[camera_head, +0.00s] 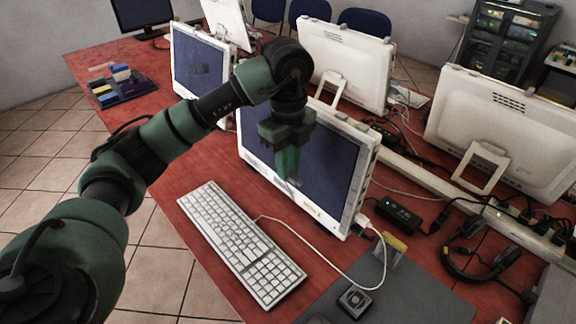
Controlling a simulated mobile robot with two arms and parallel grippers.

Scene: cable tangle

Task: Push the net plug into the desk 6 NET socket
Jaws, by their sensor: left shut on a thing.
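My left gripper (291,172) points down in front of the dark screen of the near white monitor (338,185). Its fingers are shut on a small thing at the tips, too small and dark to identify. I cannot make out the net plug for certain. White trunking with sockets (522,231) runs along the desk at the right, well away from the gripper. Its labels are too small to read, so I cannot tell which socket is desk 6 NET. My right gripper is not in view.
A white keyboard (242,245) lies on the red desk (190,165). A black adapter (399,217), a headset (480,262) and tangled black cables crowd the right. More monitors stand behind.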

